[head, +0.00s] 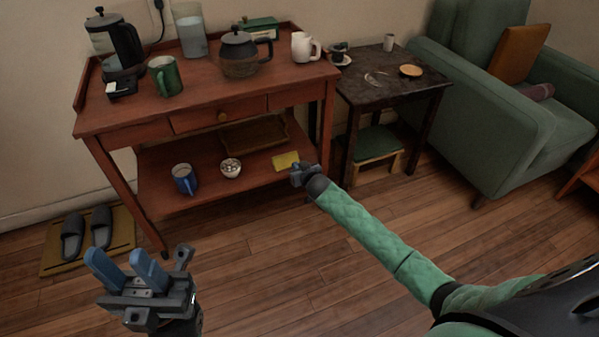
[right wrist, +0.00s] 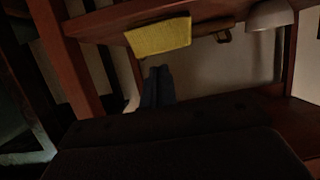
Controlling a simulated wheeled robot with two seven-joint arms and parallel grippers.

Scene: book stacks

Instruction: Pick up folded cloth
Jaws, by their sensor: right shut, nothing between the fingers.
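The folded cloth (head: 286,161) is a small yellow square lying on the lower shelf of the red-brown wooden cart, near its right front edge. My right gripper (head: 300,174) is just in front and to the right of the cloth, beside the shelf edge. In the right wrist view, which appears upside down, its blue fingers (right wrist: 158,72) are shut together and empty, apart from the cloth (right wrist: 160,36). My left gripper (head: 116,255) is open and empty at the lower left, in front of the cart.
A cart leg stands close to my right gripper. A dark side table (head: 395,90) is to the right; slippers (head: 88,232) lie left.

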